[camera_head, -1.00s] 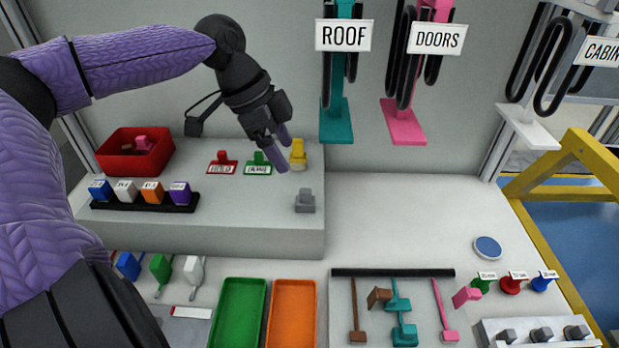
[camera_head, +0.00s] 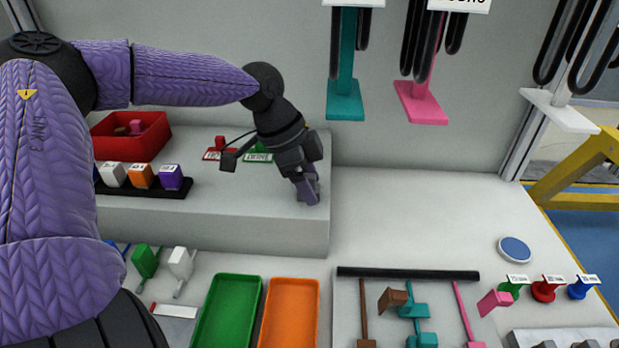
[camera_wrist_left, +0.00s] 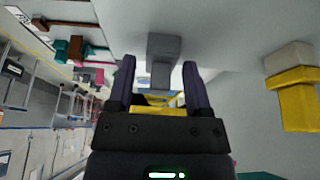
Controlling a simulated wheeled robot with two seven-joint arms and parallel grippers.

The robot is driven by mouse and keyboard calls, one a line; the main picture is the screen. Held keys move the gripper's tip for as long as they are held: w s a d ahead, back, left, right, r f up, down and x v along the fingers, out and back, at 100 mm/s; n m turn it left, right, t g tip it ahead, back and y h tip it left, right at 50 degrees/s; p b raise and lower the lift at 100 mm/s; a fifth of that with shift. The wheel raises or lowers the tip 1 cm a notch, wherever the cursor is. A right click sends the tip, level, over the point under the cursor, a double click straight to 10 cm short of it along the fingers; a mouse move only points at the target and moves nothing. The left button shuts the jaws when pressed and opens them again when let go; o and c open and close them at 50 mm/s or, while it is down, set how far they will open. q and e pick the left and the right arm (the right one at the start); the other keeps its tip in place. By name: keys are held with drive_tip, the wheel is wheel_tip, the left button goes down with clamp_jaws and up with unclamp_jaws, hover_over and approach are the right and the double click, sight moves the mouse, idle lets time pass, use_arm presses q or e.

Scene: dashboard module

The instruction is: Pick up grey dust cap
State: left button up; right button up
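The grey dust cap (camera_wrist_left: 163,47) shows in the left wrist view, with a wide block and a narrower stem. Its stem lies between the two fingertips of my left gripper (camera_wrist_left: 160,68), with a gap on each side. The gripper is open and holds nothing. In the head view my left gripper (camera_head: 309,196) points down at the right end of the raised grey shelf (camera_head: 265,222), and it hides the cap there. My right gripper is not in view.
A yellow cap (camera_wrist_left: 297,100) stands to the right in the left wrist view. A red bin (camera_head: 155,136), red and green labelled pieces and a row of coloured blocks are on the shelf. Green (camera_head: 228,310) and orange (camera_head: 290,310) trays lie below.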

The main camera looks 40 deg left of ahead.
use_arm(q)
clamp_jaws()
drive_tip(key=shift+r, duration=0.1)
